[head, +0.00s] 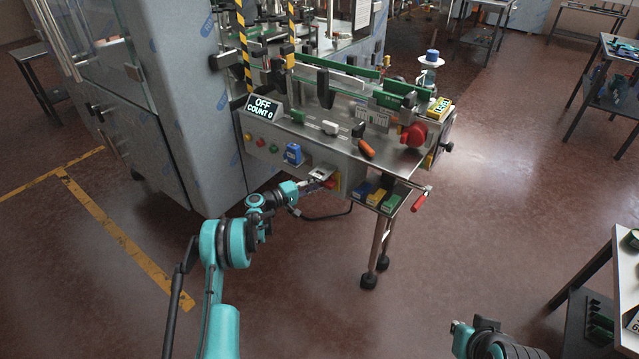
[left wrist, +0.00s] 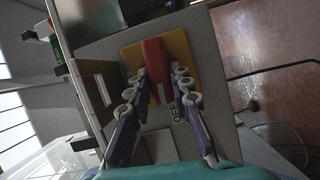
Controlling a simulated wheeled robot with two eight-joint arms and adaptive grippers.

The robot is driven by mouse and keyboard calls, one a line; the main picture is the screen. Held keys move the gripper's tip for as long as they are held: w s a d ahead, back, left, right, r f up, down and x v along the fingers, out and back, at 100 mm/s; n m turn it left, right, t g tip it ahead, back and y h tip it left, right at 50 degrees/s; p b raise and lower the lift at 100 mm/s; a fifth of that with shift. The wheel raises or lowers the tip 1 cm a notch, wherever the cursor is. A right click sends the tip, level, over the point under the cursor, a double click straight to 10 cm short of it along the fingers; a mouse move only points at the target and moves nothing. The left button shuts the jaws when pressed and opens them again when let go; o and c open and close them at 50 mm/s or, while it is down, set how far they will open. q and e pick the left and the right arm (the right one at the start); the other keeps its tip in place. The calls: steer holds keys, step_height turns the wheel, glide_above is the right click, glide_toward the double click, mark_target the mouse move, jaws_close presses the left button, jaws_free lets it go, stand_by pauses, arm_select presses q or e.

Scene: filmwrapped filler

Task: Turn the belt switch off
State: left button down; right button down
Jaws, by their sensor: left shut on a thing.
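The belt switch is a red handle (head: 330,183) on a yellow plate (head: 337,179), low on the front of the grey conveyor machine (head: 310,147). My left gripper (head: 319,185) is at the switch, with its fingers on the handle. In the left wrist view, the two fingers of my left gripper (left wrist: 160,76) close on both sides of the red handle (left wrist: 154,55), in front of the yellow plate (left wrist: 179,45). An OFF label (left wrist: 186,108) shows beside it. A display (head: 262,107) on the machine reads OFF, COUNT 0.
Coloured bins (head: 377,197) hang right of the switch, with a red-handled lever (head: 419,202) beyond them. A machine leg (head: 377,245) stands below. A blue box (head: 293,154) and push buttons (head: 261,142) sit to the left. The floor in front is open.

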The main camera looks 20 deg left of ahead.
arm_select(q)
steer(key=shift+f+n, duration=0.1)
steer(key=shift+n, duration=0.4)
steer(key=c, duration=1.4)
jaws_free()
steer(key=shift+o, duration=0.2)
steer(key=v, duration=1.2)
steer(key=shift+f, duration=0.3)
